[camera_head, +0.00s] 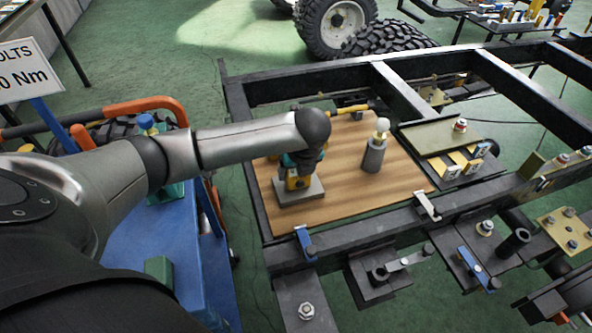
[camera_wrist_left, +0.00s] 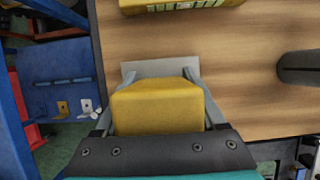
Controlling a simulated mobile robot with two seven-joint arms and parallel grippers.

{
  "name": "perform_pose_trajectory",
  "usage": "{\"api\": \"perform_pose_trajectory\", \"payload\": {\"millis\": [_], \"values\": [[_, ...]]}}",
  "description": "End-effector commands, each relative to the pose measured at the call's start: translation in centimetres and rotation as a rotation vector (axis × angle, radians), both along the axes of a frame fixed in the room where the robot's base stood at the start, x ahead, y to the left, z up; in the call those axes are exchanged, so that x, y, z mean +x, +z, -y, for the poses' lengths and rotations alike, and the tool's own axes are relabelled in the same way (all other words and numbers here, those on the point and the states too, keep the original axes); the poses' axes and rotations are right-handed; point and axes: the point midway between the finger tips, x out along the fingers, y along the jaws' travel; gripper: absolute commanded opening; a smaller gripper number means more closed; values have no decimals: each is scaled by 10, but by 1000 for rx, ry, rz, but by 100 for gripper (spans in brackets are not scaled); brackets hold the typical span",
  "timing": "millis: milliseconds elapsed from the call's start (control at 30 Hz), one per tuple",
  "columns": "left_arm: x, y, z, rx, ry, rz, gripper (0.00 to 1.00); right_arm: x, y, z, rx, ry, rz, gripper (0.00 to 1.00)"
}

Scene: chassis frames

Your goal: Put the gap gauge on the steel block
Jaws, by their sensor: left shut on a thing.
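My left gripper (camera_head: 297,181) points down over the steel block (camera_head: 301,196), a flat grey block on the wooden board. It is shut on a yellow block-shaped thing, which I take to be the gap gauge (camera_wrist_left: 158,104). In the left wrist view the gauge sits between the two fingers, and the grey edge of the steel block (camera_wrist_left: 158,67) shows just beyond it. The gauge is right over the block; I cannot tell whether they touch. In the head view the gripper and wrist hide most of the gauge. My right gripper is not in view.
The wooden board (camera_head: 345,205) lies within a dark chassis frame (camera_head: 255,205). A grey cylinder with a pale ball on top (camera_head: 374,156) stands to the right. A yellow-and-dark tool (camera_head: 345,111) lies behind. Yellow pieces (camera_head: 460,165) sit farther right. Bare board separates block and cylinder.

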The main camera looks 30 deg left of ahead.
Motion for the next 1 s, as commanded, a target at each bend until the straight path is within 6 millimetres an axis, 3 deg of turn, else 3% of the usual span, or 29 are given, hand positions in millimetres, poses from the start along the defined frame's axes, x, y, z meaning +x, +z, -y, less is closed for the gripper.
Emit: {"api": "perform_pose_trajectory", "payload": {"millis": [67, 100, 300, 667, 867, 1000], "values": [[0, -2, 0, 0, 0, 0, 0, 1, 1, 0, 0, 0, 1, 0], [0, -2, 0, 1, 0, -1, 76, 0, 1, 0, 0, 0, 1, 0], [0, -2, 0, 0, 0, -1, 98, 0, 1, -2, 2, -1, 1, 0], [-1, 4, 1, 0, 0, 0, 100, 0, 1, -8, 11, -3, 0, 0], [-8, 41, 12, -1, -2, 4, 100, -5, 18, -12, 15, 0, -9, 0], [-16, 70, 21, -1, -1, 3, 100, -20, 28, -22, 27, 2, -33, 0]]}}
